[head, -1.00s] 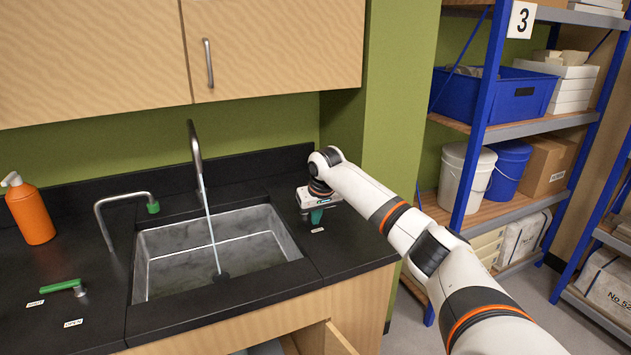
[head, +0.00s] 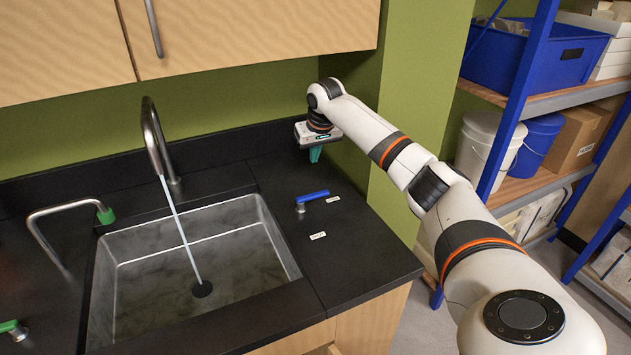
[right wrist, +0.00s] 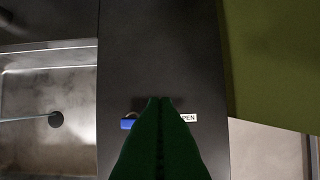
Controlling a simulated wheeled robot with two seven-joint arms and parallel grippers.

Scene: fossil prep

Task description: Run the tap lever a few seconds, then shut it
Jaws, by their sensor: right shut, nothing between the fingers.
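The tap (head: 155,140) arches over the sink, and a stream of water (head: 180,230) runs from it into the basin. The blue lever (head: 314,196) is on the counter right of the sink, its handle pointing right toward a small label (head: 333,199). In the right wrist view, part of the blue lever (right wrist: 127,124) and a partly hidden label ending in "PEN" (right wrist: 189,118) show beside my fingers. My right gripper (head: 315,156) is shut and empty, above the counter beyond the lever and apart from it. My left gripper is not in view.
A second label (head: 318,235) lies nearer the front. A green-tipped spout (head: 105,215) and a green lever (head: 12,328), cut off by the frame, are left of the sink (head: 275,240). Shelving (head: 520,85) stands at right. A cabinet (head: 250,30) hangs above.

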